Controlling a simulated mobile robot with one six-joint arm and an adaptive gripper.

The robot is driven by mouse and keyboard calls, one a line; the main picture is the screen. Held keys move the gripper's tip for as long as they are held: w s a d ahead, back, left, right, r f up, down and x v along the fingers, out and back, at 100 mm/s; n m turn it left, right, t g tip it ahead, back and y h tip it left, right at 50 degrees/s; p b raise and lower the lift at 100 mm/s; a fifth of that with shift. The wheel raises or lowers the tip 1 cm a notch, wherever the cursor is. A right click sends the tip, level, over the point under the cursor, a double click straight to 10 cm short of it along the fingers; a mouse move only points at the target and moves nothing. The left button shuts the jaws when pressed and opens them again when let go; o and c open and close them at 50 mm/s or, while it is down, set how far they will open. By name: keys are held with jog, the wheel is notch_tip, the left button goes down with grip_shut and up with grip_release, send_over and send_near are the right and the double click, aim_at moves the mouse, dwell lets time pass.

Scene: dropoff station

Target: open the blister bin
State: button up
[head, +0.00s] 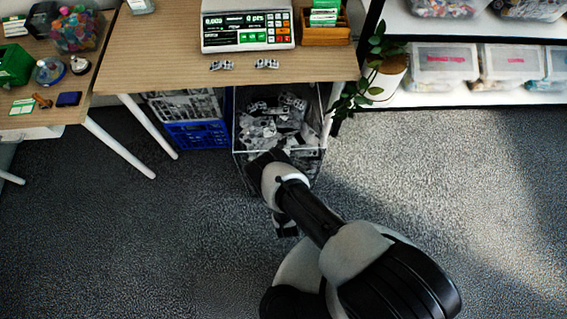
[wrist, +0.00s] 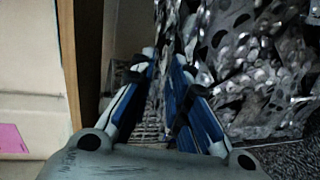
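The blister bin (head: 310,165) is a dark open-topped bin with a thin pale rim, standing on the floor under the table. It is heaped with silvery blister packs (head: 278,125). The packs also fill the upper right of the wrist view (wrist: 250,65). My arm reaches to the bin's front edge in the head view and covers part of it; my gripper's fingertips are hidden there. In the wrist view my gripper (wrist: 165,62) has blue-and-white fingers angled inward, with a narrow gap at the tips. Whether something thin is between them is unclear.
A blue crate (head: 198,133) stands left of the bin. The wooden table (head: 170,50) above carries a scale (head: 248,26). A potted plant (head: 386,80) and shelf with clear boxes (head: 442,65) are at right. Grey carpet in front is clear.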

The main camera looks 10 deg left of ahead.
jog(key=v, duration=0.7)
jog(key=shift+s, duration=0.25)
dwell(0.3)
